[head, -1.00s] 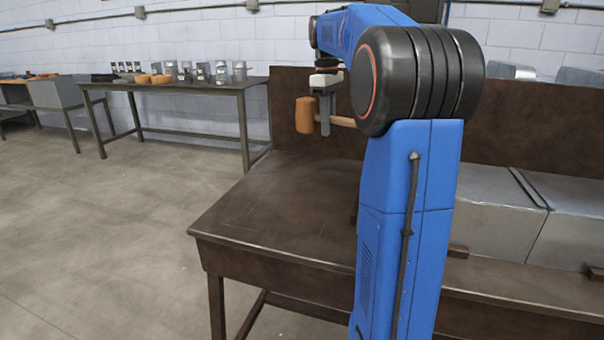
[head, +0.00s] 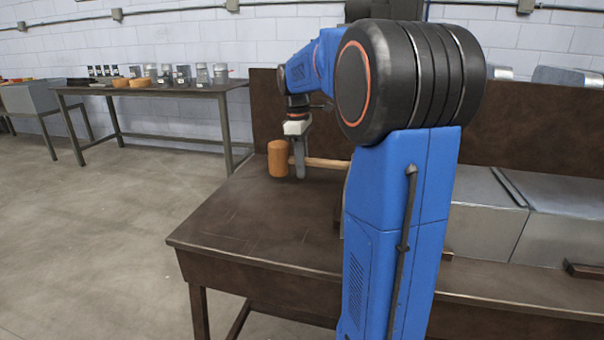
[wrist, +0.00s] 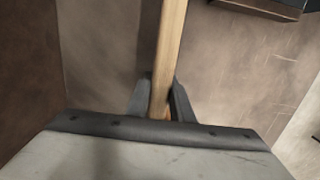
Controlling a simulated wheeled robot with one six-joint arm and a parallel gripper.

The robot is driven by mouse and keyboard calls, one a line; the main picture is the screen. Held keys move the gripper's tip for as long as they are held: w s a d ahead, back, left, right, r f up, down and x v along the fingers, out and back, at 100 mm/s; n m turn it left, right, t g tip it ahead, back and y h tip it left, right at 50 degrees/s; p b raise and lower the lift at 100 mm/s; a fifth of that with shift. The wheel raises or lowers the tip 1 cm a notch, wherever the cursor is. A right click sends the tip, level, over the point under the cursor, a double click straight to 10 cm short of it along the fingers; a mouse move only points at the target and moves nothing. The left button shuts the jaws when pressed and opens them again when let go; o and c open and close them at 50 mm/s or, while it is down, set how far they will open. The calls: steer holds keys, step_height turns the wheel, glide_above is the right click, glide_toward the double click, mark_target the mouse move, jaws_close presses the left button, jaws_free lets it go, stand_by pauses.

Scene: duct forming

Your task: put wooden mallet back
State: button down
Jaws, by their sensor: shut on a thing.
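The wooden mallet has an orange-brown cylindrical head (head: 278,158) and a pale handle (head: 328,162). My gripper (head: 299,172) is shut on the handle close to the head. The mallet's head stands upright at the left of the gripper and the handle runs right, its far end hidden behind my arm. In the wrist view the handle (wrist: 170,45) passes between the two fingers (wrist: 161,98); the head is not visible there. The mallet is over the back left of the dark brown bench (head: 250,225). I cannot tell whether it touches the top.
Grey metal duct boxes (head: 485,220) sit on the bench to the right of my arm. A dark backboard (head: 545,125) runs along its rear. A side table (head: 185,92) at the back left holds cans and small items. The bench's front left is clear.

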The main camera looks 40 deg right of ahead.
steer(key=shift+f, duration=1.2)
steer(key=c, duration=1.6)
jaws_free()
steer(key=shift+f, duration=0.1)
steer(key=shift+o, duration=0.2)
steer(key=r, duration=1.2)
steer(key=shift+w+a+r, duration=0.1)
steer(key=shift+w+a, duration=0.2)
steer(key=shift+w, duration=0.05)
